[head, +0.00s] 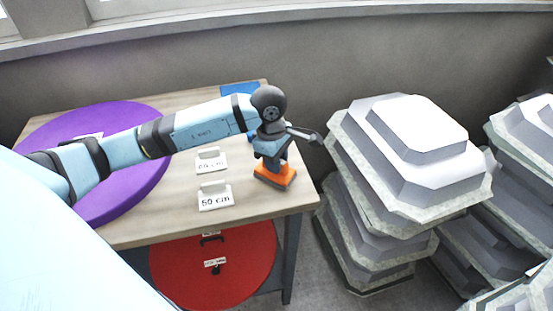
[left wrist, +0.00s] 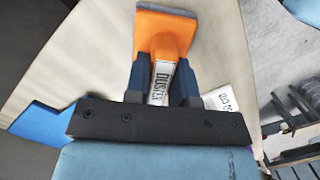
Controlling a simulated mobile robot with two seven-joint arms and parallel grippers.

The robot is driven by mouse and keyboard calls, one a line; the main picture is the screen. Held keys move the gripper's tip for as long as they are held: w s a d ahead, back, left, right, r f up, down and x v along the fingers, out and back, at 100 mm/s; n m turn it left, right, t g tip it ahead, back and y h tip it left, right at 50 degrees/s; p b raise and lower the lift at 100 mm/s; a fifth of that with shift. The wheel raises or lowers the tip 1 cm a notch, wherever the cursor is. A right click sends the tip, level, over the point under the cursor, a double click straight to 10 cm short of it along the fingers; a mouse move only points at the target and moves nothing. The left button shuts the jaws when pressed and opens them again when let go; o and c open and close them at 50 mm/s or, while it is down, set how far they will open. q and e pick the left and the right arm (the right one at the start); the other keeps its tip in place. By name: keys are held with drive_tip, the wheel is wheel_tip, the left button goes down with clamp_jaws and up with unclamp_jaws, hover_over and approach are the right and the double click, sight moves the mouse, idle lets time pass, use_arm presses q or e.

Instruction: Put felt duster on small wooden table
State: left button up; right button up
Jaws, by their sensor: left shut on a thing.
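The felt duster (head: 275,175) is orange with a grey felt base and sits at the right end of the small wooden table (head: 252,203). In the left wrist view the duster (left wrist: 165,32) has a label reading DUSTER on its handle. My left gripper (head: 270,160) is above it, shut on the handle, with the fingers on both sides of the handle in the left wrist view (left wrist: 163,82). The duster's base appears at the tabletop; whether it touches cannot be told for certain. My right gripper is not in view.
A large purple disc (head: 140,185) covers the table's left part. Two white signs (head: 215,196) stand mid-table, one reading 50 cm. A blue item (head: 240,90) lies at the back edge. A red disc (head: 240,270) is below. Stacked grey moulds (head: 415,180) stand close at right.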

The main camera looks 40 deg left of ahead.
use_arm(q)
drive_tip(key=shift+f, duration=0.15)
drive_tip(key=o, duration=0.9)
drive_tip(key=shift+r, duration=0.4)
wheel_tip(320, 180, up, 12)
drive_tip(key=a+b, duration=0.1)
drive_tip(key=b, duration=0.1)
drive_tip(key=shift+a+f, duration=0.2)
drive_tip(key=shift+f, duration=0.05)
